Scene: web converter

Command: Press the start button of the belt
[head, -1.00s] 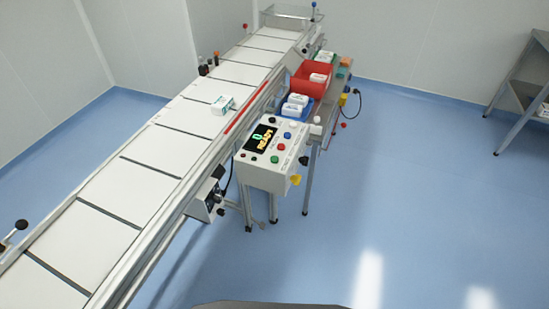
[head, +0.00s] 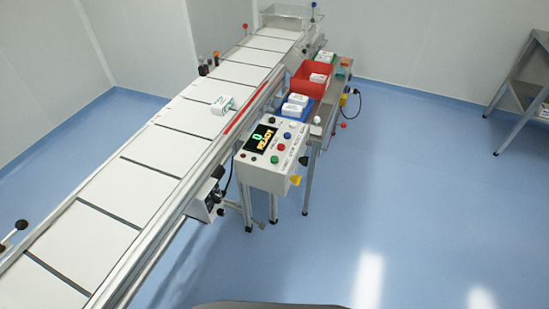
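The belt (head: 135,190) is a long white conveyor with dark cross bars, running from the lower left to the upper middle of the head view. A white control box (head: 268,177) stands at its right side, with a lit display (head: 262,139) that seems to read 0 and READY. Its sloped top carries several small buttons, among them a green button (head: 281,146) and a blue button (head: 287,135). Their labels are too small to read, so I cannot tell which is the start button. Neither of my grippers is in view.
A white carton (head: 222,105) lies on the belt. Behind the control box are a blue tray (head: 290,116) and a red bin (head: 305,84) with white packs. A grey shelf (head: 525,80) stands at the far right. The blue floor (head: 420,200) right of the control box is clear.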

